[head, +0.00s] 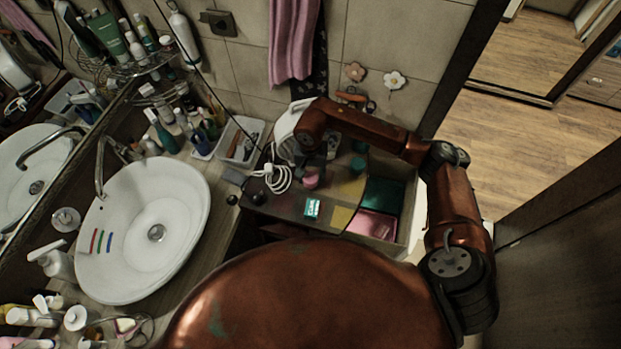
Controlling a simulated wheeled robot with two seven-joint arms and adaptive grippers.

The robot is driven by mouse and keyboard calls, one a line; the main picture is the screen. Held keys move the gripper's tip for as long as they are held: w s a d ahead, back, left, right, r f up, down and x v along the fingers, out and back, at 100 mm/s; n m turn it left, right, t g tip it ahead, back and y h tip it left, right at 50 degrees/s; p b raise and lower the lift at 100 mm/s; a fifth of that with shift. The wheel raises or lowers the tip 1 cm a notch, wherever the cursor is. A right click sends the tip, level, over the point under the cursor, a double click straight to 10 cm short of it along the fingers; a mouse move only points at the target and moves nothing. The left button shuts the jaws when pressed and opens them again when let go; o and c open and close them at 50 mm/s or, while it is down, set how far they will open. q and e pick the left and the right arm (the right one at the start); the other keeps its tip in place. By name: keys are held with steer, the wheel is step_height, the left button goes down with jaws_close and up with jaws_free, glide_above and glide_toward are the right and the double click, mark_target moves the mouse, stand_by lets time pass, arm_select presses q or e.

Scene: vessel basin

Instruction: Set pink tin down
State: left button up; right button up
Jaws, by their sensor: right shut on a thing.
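The pink tin (311,180) is a small round piece over the top of the dark low cabinet (285,210), right of the basin. My right gripper (313,171) points down and is shut on the tin from above. The fingers are dark and small, and partly cover the tin. I cannot tell whether the tin's base touches the cabinet top. My left gripper is not in view.
A small teal box (312,208) and a green round item (358,164) sit near the tin. A white cable (278,180) lies left of it. An open drawer (398,235) holds green and pink pieces. The white basin (150,225) is left.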

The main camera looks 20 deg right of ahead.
steer(key=shift+f+p, duration=0.35)
steer(key=shift+f, duration=0.6)
steer(key=shift+f+b, duration=0.25)
steer(key=shift+b, duration=0.1)
steer(key=o, duration=1.1)
steer(key=shift+r, duration=0.1)
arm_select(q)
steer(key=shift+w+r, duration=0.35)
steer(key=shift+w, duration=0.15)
arm_select(e)
steer(key=shift+o, duration=0.2)
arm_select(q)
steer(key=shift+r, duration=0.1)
